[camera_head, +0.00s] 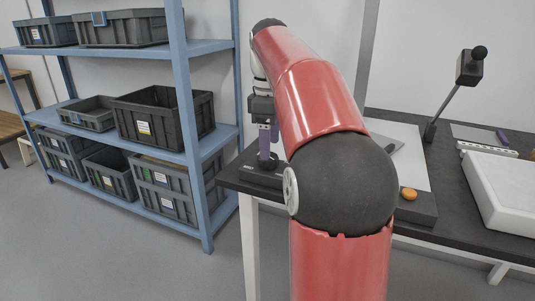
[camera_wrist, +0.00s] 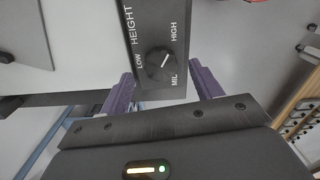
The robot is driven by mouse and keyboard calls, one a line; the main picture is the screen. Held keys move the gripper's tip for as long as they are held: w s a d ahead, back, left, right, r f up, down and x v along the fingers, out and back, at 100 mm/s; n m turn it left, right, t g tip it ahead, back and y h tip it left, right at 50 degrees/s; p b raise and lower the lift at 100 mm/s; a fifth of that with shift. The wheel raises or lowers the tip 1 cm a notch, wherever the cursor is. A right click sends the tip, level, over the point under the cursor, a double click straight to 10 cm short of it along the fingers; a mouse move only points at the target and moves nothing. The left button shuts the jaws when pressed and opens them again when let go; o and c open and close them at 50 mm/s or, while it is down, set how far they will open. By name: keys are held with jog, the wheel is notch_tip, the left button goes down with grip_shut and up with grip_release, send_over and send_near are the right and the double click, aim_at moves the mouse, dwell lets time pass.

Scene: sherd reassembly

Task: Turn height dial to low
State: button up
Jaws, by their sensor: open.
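The height dial (camera_wrist: 160,63) is a round black knob on a dark control box (camera_wrist: 150,20) with white lettering, HEIGHT, LOW, HIGH and a third label near MID. Its white pointer mark slants up and right in the wrist view, roughly toward HIGH. My gripper (camera_wrist: 162,76) is open, its purple fingers apart on either side of the dial, with no visible contact. In the head view my gripper (camera_head: 268,145) points down over the dial (camera_head: 267,160) and box (camera_head: 262,175) at the table's left corner. The fingertips' exact height over the dial is unclear.
A dark table (camera_head: 468,215) holds a white block (camera_head: 505,190), a box with an orange button (camera_head: 408,193) and a lamp-like stand (camera_head: 455,95). A blue shelf (camera_head: 190,130) with grey crates stands left of it. My arm hides part of the table.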

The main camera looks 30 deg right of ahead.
aim_at(273, 163)
jog(key=shift+f, duration=1.5)
jog(key=c, duration=1)
jog(key=shift+o, duration=0.2)
